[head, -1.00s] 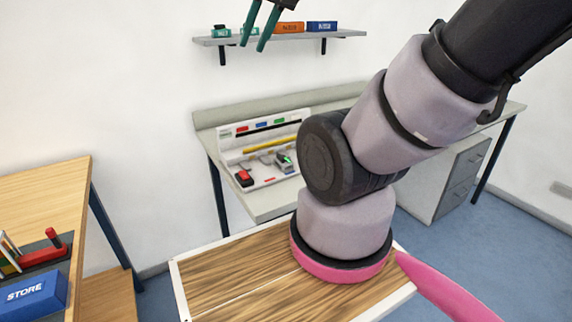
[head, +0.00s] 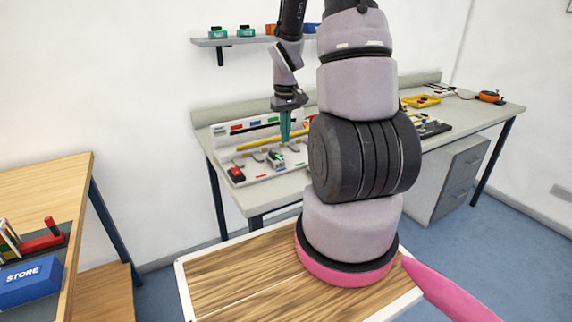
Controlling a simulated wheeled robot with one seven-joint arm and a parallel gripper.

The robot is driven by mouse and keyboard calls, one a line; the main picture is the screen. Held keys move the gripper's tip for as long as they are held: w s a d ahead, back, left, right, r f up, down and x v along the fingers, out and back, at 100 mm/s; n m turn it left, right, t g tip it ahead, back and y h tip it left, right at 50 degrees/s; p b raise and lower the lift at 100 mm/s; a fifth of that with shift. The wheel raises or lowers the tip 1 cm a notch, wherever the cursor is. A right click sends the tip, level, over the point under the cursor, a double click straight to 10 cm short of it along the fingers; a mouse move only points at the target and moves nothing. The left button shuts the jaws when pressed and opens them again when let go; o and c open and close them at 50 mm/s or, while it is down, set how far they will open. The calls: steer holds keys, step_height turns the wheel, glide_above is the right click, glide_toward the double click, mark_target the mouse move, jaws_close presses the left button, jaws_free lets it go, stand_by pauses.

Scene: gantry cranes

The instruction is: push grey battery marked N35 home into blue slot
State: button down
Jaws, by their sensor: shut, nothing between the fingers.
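A white panel rig (head: 262,173) stands on the far bench, with small coloured labels along its upright back. One of them is a blue label (head: 254,124). A small grey block with green on it (head: 277,159) sits at the front of the rig; it may be the battery, but no N35 mark can be read. The slot under the blue label is too small to make out. My gripper (head: 285,138) has teal fingers, shut and empty, pointing down just above and behind the grey block. I cannot tell whether they touch anything.
A yellow bar (head: 258,143) crosses the rig and a red block (head: 236,174) sits at its left. A wall shelf (head: 205,42) holds teal boxes (head: 246,31) above. A yellow tray (head: 421,101) and an orange item (head: 490,97) lie at the bench's right. A blue STORE box (head: 30,284) is at left.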

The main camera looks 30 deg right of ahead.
mark_target(282, 170)
steer(key=f, duration=1.2)
steer(key=shift+s+d+f, duration=0.25)
steer(key=shift+d+f, duration=0.1)
steer(key=shift+d, duration=0.05)
steer(key=w, duration=0.3)
steer(key=shift+w+r, duration=0.1)
steer(key=shift+w, duration=0.5)
steer(key=shift+a, duration=0.1)
steer(key=w, duration=0.7)
steer(key=shift+a, duration=0.1)
steer(key=shift+r, duration=0.1)
